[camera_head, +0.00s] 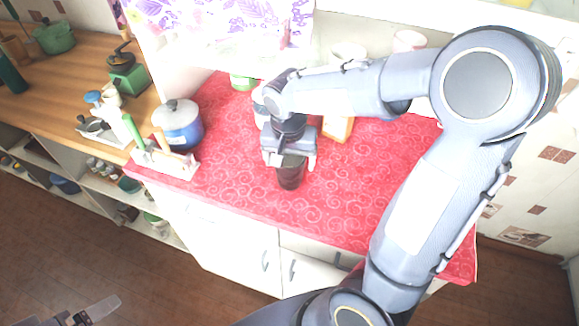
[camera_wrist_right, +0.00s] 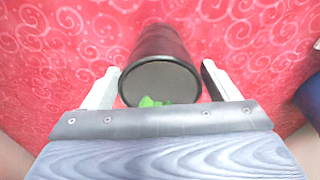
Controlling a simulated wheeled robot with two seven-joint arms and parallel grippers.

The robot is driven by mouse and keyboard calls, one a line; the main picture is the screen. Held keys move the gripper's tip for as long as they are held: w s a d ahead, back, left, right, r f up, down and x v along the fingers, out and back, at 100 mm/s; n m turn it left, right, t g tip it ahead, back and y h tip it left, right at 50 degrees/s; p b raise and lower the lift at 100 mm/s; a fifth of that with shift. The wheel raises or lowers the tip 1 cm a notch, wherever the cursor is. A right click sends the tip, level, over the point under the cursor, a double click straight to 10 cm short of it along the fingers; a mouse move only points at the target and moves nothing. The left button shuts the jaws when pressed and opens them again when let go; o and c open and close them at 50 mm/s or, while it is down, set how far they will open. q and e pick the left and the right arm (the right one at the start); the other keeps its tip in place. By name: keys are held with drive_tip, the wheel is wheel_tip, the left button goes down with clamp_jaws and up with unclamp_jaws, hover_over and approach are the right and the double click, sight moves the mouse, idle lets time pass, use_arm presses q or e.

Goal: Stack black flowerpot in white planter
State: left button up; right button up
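The black flowerpot (camera_head: 291,173) stands on the red counter. In the right wrist view, the dark pot (camera_wrist_right: 160,50) lies between my finger tips, with a green patch at its near end. My right gripper (camera_head: 289,160) is at the pot; its fingers (camera_wrist_right: 160,75) are apart on either side, with narrow gaps seeming to show. Part of my left gripper (camera_head: 98,309) shows at the bottom left, away from the counter; its opening is unclear. Whitish round vessels stand at the back, one (camera_head: 348,52) and another (camera_head: 409,40); I cannot tell which is the white planter.
The red patterned counter (camera_head: 225,180) has free room left and right of the pot. A wooden block (camera_head: 338,129) stands behind my gripper. A blue pot with a grey lid (camera_head: 178,124) and a white rack (camera_head: 160,163) are at left. A wooden counter (camera_head: 40,105) lies further left.

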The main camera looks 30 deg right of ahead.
drive_tip(key=c, duration=1)
drive_tip(key=shift+r, duration=0.15)
